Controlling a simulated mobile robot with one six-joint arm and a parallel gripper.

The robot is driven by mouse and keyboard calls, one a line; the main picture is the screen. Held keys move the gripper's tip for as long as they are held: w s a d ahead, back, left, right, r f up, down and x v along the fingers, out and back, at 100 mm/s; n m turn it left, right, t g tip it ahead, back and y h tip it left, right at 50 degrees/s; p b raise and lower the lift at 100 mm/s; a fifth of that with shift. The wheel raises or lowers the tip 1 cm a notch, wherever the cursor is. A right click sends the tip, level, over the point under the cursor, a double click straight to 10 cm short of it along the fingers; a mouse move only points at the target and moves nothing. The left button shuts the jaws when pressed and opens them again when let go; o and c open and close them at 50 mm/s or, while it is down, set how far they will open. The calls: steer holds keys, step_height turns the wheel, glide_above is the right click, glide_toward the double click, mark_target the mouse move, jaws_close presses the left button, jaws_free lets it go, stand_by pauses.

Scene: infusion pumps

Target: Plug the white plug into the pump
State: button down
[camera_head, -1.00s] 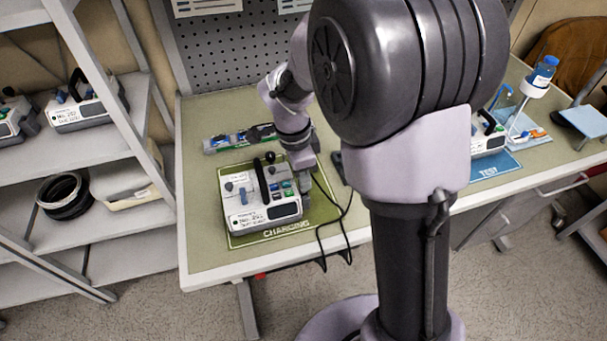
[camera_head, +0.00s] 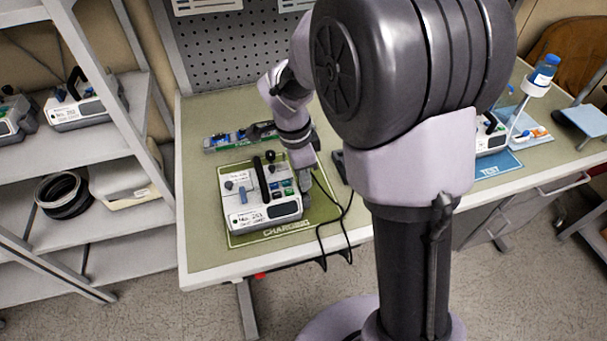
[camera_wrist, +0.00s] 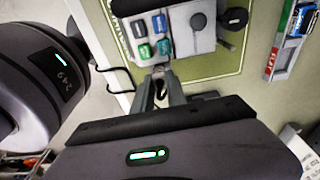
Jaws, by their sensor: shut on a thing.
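The pump (camera_head: 263,214), a white box with a black handle and colored buttons, sits on the green charging mat (camera_head: 270,240) at the left of the bench. It also shows at the top of the wrist view (camera_wrist: 178,44). My gripper (camera_head: 305,190) is low at the pump's right side. In the wrist view my gripper (camera_wrist: 159,76) is shut, with its fingertips against or very near the pump's side. The small pale plug (camera_wrist: 158,70) between the fingertips is mostly hidden. I cannot tell whether it is inside the pump's socket.
A black cable (camera_head: 345,212) loops over the bench's front edge. A tray of small parts (camera_head: 240,140) lies behind the pump. Another pump (camera_head: 487,137) is by the blue test mat (camera_head: 490,165) at right. A shelf (camera_head: 110,150) stands at left.

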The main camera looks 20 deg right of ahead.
steer(key=shift+f, duration=0.1)
steer(key=shift+f+b, duration=0.45)
steer(key=shift+b, duration=0.15)
stand_by(0.4)
steer(key=shift+f+b, duration=0.35)
steer(key=shift+b, duration=0.15)
steer(key=shift+f+b, duration=0.3)
steer(key=shift+b, duration=0.05)
steer(key=c, duration=0.9)
jaws_free()
steer(key=shift+o, duration=0.2)
steer(key=shift+r, duration=0.1)
